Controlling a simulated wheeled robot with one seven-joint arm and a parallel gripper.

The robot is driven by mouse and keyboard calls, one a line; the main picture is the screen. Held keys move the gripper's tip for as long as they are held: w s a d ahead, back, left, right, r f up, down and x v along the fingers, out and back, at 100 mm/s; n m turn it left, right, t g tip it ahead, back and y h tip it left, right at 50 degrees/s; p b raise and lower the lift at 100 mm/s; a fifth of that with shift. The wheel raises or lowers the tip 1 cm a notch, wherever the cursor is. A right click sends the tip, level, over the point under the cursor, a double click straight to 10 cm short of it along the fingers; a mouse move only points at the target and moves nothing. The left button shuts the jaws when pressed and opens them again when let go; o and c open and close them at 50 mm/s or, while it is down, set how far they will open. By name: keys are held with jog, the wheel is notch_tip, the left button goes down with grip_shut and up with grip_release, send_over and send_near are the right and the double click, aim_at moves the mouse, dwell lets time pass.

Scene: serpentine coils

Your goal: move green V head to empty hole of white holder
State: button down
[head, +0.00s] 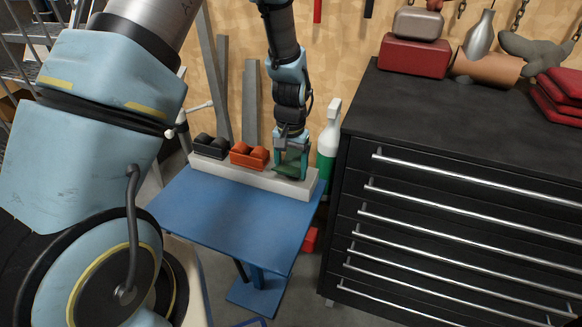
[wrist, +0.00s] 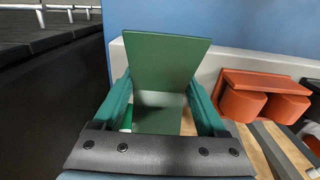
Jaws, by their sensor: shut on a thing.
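The green V head (head: 291,163) is between the fingers of my gripper (head: 291,146), at the right end of the white holder (head: 240,178). In the wrist view the green V head (wrist: 166,62) shows as a flat plate standing up between the two teal fingers of my gripper (wrist: 160,108). The white holder (wrist: 212,62) lies behind it there. I cannot tell whether the head rests in the holder or hangs just above it; the hole under it is hidden.
An orange double-roller head (head: 249,155) and a black one (head: 210,146) sit in the holder to the left. The holder lies along the blue table (head: 225,220). A white-and-green bottle (head: 328,140) and a black drawer cabinet (head: 450,130) stand close on the right. The table front is clear.

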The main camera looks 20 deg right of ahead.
jog(key=shift+f, duration=0.25)
